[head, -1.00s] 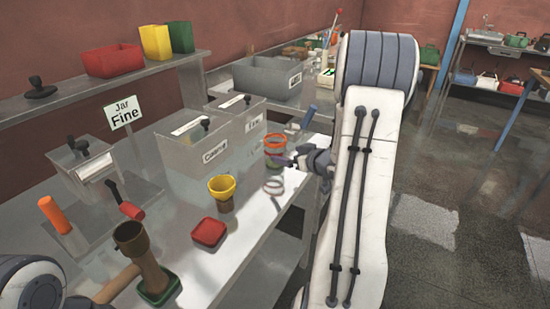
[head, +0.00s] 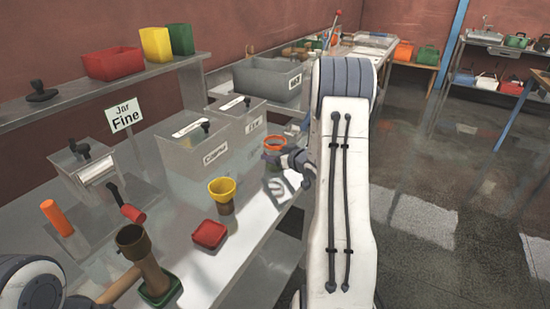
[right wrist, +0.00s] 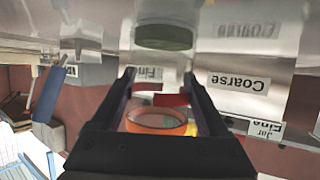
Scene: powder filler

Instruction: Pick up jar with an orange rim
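The jar with an orange rim (head: 275,142) stands on the steel table beside the grey bins. Its body is largely hidden by my right gripper (head: 268,158), which comes in from the right at the jar. In the right wrist view the orange rim (right wrist: 155,123) lies between the two spread fingers of the right gripper (right wrist: 159,80). The fingers stand wide apart, one on each side of the jar; I cannot tell whether they touch it. My left gripper is not in view.
A yellow-rimmed jar (head: 222,187) and a red lid-like piece (head: 209,233) stand nearer on the table. The Coarse bin (head: 190,155) is close to the left of the jar. A brown cup with a green base (head: 160,290) is at the front.

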